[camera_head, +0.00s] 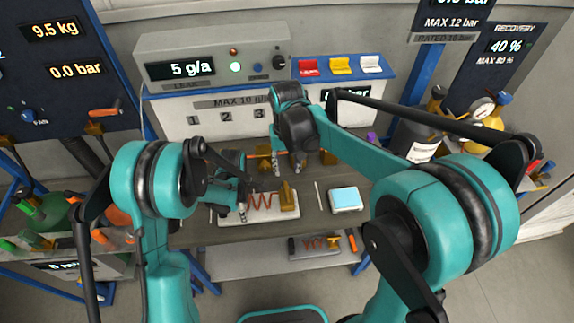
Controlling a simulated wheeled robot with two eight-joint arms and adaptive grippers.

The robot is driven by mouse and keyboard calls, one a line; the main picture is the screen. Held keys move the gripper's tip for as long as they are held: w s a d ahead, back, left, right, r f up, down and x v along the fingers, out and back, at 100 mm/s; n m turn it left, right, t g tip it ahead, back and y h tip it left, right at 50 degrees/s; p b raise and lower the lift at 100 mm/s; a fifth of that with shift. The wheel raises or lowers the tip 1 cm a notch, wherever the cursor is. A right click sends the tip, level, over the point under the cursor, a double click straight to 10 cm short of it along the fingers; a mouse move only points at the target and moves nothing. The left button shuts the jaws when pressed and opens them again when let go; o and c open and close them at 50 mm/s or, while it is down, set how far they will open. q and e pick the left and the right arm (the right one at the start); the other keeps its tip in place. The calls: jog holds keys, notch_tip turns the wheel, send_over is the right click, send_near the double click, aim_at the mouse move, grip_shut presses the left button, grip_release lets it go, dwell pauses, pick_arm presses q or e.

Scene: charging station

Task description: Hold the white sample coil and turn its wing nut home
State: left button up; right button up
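The white sample coil lies on the bench: a white base (232,219) carries a red zigzag coil (262,201) and an upright brass block (289,198) at its right end. My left gripper (243,211) is at the left end of the white base, pointing down. Its fingers are small and overlap there, so I cannot tell whether they grip the coil's end. My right gripper (287,170) points down behind and above the brass block, with its two fingertips apart and nothing seen between them. I cannot make out the wing nut.
A pale blue-topped box (345,199) and a thin light rod (319,196) lie right of the coil. A dark-based coil (315,244) sits on the lower shelf. An instrument box (208,57) stands behind; bottles (417,137) stand at right.

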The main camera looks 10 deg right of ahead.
pick_arm(q)
jog(key=shift+f, duration=0.15)
jog(key=o, duration=1.3)
jog(key=shift+c, duration=0.2)
jog(key=shift+o, duration=0.9)
jog(key=shift+w+f, duration=0.1)
jog(key=shift+w, duration=0.15)
jog(key=shift+s, duration=0.1)
jog(key=shift+r, duration=0.25)
